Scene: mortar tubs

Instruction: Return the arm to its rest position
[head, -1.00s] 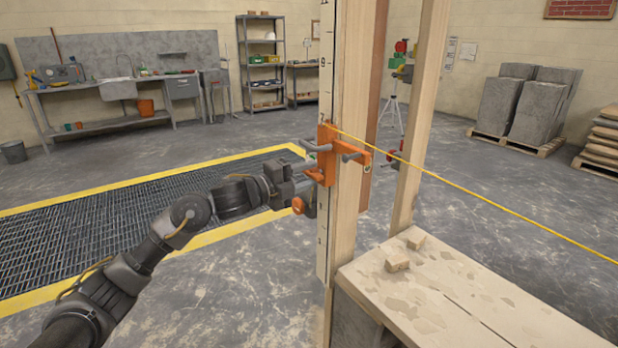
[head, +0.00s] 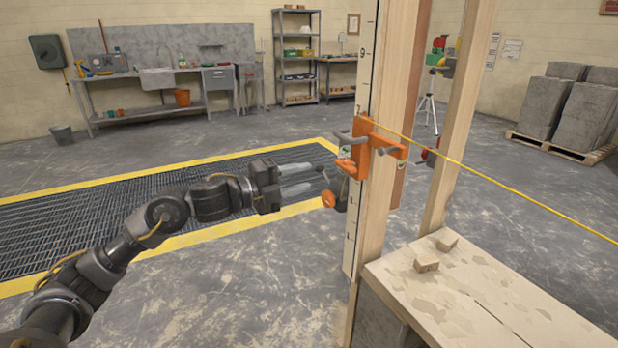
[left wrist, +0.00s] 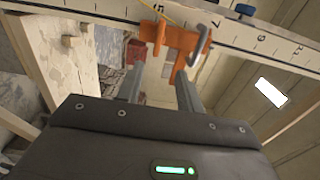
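My left gripper (head: 310,179) reaches in from the left in the head view. Its two grey fingers are spread apart with nothing between them. The fingertips point at the orange line clamp (head: 377,150) and stand a short way left of it, apart from it. The clamp sits on the upright post with the measuring scale (head: 361,120). A yellow string line (head: 500,187) runs from the clamp to the right. The left wrist view shows the gripper (left wrist: 160,85) open, with the clamp (left wrist: 177,41) beyond the fingertips. My right gripper is not in view.
A wooden bench top (head: 490,300) with two small wood blocks (head: 427,262) stands at the lower right. A second timber upright (head: 458,120) rises behind the post. A floor grating (head: 100,206) with yellow edges lies behind my arm. The floor left of the post is open.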

